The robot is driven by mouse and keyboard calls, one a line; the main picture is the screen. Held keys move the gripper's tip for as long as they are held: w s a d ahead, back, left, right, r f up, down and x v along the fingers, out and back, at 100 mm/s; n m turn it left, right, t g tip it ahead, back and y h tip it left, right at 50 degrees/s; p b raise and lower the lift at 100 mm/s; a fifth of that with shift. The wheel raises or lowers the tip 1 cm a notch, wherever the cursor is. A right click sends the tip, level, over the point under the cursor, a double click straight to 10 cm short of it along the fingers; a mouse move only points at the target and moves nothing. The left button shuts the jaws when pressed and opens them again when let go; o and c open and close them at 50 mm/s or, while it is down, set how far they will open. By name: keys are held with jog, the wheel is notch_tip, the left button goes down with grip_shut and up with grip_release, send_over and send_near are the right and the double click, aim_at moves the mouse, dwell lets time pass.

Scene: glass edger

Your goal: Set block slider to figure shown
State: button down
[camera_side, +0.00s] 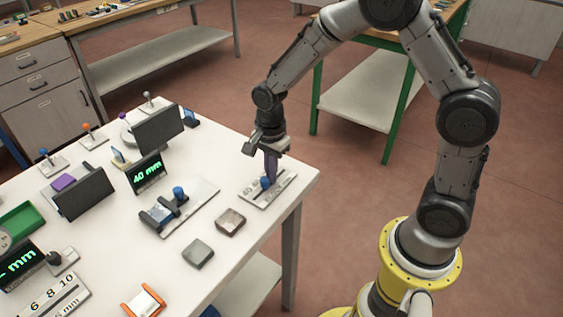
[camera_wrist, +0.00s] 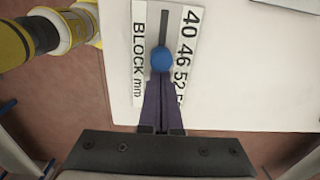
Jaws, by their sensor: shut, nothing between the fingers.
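The block slider is a light plate (camera_wrist: 142,88) marked "BLOCK mm" with the figures 40, 46, 52 and a partly hidden one. Its round blue knob (camera_wrist: 160,60) appears between 46 and 52 in the wrist view, with bare dark slot towards the 40 end. In the side view the slider plate (camera_side: 283,184) lies near the table's right corner, with its knob (camera_side: 265,182) low at the fingers. My gripper (camera_wrist: 161,84) is shut and empty, its purple fingers at the knob; contact is unclear. In the side view my gripper (camera_side: 270,180) points down. A display (camera_side: 149,172) reads 40 mm.
A device with a blue knob (camera_side: 179,192) stands left of the slider. Another display (camera_side: 20,264) is partly cut off. The white table (camera_side: 307,176) ends just right of the slider.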

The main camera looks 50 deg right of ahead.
aim_at(265, 180)
jog(key=shift+a+f, duration=0.15)
jog(key=shift+a, duration=0.35)
jog(key=shift+s+a+f, duration=0.15)
jog(key=shift+s+a, duration=0.05)
jog(key=shift+a, duration=1.1)
jog(key=shift+d, duration=0.75)
jog(key=shift+w+r, duration=0.15)
jog(key=shift+r, duration=3.55)
